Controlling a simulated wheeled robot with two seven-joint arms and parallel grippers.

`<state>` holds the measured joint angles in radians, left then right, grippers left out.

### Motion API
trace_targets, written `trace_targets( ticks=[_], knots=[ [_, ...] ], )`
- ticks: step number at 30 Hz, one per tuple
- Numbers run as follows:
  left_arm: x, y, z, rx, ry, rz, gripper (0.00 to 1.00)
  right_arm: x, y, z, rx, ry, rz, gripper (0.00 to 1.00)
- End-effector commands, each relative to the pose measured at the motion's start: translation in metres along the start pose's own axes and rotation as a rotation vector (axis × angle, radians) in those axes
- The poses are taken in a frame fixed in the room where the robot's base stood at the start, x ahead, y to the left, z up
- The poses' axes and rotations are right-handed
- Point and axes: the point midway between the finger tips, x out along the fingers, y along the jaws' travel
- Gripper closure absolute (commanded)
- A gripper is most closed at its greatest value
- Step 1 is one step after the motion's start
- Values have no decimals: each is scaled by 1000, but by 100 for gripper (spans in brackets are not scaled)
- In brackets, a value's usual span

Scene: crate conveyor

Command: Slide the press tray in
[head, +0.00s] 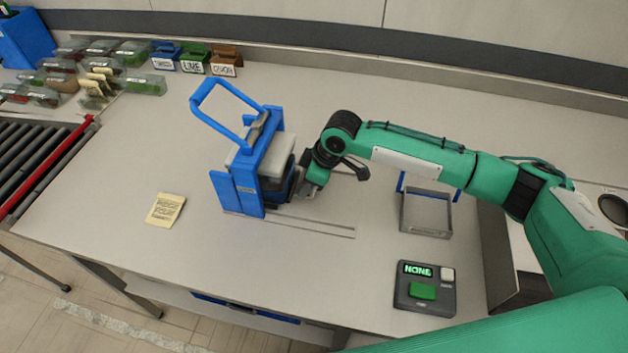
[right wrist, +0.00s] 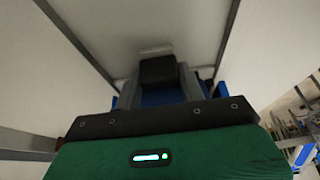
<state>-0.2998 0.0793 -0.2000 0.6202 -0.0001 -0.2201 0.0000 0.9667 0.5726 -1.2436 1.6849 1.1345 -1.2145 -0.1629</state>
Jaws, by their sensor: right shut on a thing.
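The blue press (head: 248,188) stands on the table with its lever handle raised in a loop. The press tray (head: 284,190) appears as a dark body mostly inside the press frame, at the right side. Slide rails (head: 310,228) run from under the press to the right. My right gripper (head: 306,188) is at the tray's right end, shut on it; the exact grip is hard to see. In the right wrist view, a black block (right wrist: 160,72) sits between the fingers. My left gripper is out of view.
A grey bin (head: 426,232) and a control box reading NONE (head: 426,290), with a green button, stand to the right. A paper card (head: 166,210) lies front left. Labelled boxes and filled clear containers line the back left, beside a roller conveyor (head: 35,160).

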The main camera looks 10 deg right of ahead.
Motion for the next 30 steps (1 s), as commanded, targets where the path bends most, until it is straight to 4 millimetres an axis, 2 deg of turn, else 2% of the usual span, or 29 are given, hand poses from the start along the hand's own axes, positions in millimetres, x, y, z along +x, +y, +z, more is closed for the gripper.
trace_targets(
  ticks=[4, 5, 8, 16, 20, 23, 30],
  knots=[
    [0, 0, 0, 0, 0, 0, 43, -1, 0, -3, -1, 8, 0, 100],
    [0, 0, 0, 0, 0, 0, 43, -1, 0, -3, -1, 8, 0, 58],
    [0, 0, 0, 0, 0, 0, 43, -1, 0, -3, -1, 8, 0, 39],
    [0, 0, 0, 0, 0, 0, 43, -1, 0, -2, -1, 5, 0, 38],
    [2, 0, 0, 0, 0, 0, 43, -8, 0, -2, 0, 6, 1, 38],
    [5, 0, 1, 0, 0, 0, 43, -22, 1, -1, -1, 7, 2, 38],
    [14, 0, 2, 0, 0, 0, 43, -76, 1, -2, -3, 7, 3, 38]
  ],
)
